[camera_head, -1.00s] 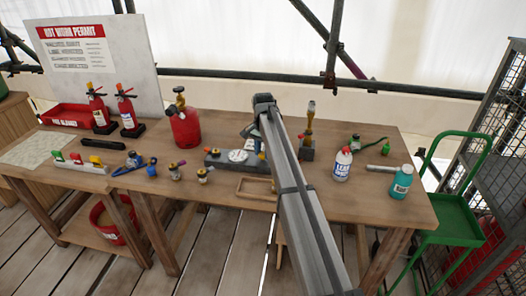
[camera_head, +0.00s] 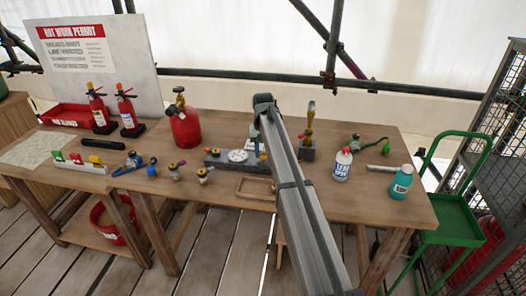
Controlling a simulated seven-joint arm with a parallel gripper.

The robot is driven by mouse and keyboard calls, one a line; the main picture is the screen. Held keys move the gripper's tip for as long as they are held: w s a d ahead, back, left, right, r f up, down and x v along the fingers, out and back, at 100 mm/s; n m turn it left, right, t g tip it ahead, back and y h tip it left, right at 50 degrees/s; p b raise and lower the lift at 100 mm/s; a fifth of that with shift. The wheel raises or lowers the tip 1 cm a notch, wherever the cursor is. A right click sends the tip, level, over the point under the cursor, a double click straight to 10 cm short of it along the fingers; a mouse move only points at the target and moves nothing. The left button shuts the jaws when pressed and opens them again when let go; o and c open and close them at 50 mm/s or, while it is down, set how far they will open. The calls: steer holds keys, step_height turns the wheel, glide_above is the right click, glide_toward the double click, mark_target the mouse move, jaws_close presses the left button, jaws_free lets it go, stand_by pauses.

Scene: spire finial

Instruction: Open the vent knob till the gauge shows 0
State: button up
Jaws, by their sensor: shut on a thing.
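A grey block on the bench carries a round white gauge (camera_head: 237,156); its reading is too small to make out. My gripper (camera_head: 256,143) is just right of the gauge, low over the block, and mostly hidden behind my arm. It is shut on what seems to be the vent knob, of which hardly anything shows.
A red gas canister (camera_head: 185,127) stands behind left of the block. A shallow wooden tray (camera_head: 254,188) lies in front. A white bottle (camera_head: 341,164) and a teal bottle (camera_head: 401,182) stand at the right. Small valve fittings (camera_head: 174,171) lie at the left.

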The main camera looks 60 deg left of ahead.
mark_target(263, 154)
stand_by(0.5)
steer(key=o, duration=1)
steer(key=shift+o, duration=0.2)
step_height(263, 154, up, 14)
steer(key=shift+f, duration=0.15)
